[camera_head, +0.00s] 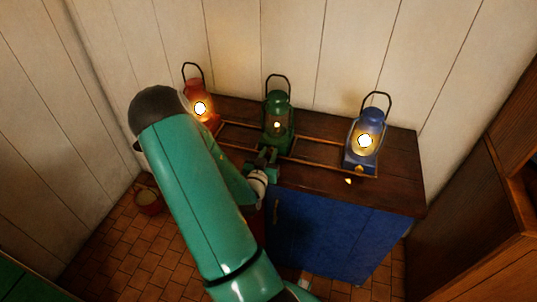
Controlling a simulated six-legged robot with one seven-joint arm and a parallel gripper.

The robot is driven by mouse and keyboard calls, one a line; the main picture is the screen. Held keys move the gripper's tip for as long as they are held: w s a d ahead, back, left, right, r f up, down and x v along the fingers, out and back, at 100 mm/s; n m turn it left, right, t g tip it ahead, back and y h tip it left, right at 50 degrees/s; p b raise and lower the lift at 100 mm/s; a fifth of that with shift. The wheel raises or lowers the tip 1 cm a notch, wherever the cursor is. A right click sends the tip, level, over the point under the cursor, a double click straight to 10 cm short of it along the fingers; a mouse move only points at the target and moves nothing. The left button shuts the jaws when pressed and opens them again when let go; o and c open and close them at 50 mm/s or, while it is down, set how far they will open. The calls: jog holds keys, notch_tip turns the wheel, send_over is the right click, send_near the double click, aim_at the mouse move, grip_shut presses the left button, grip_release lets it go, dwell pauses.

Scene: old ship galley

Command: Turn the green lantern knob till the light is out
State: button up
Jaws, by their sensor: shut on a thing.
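The green lantern (278,112) stands in the middle of the dark wooden top, with a wire handle above it. A small, dim glow (277,125) shows in its glass, much weaker than the light in the other two lanterns. My gripper (266,157) is at the front of its base, at knob height, and is shut there. The green knob itself is hidden by my gripper and too small to make out. My teal arm reaches in from the lower front.
A red lantern (198,98), brightly lit, stands at the left, partly behind my arm. A blue lantern (366,140), brightly lit, stands at the right. A thin wooden rail (313,163) runs along the top (395,182). Below is a blue cabinet (325,235); a bucket (148,201) is on the tiled floor.

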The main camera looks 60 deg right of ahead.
jog(key=shift+f+n, duration=0.1)
jog(key=shift+n, duration=0.7)
jog(key=o, duration=1)
jog(key=shift+w, duration=0.1)
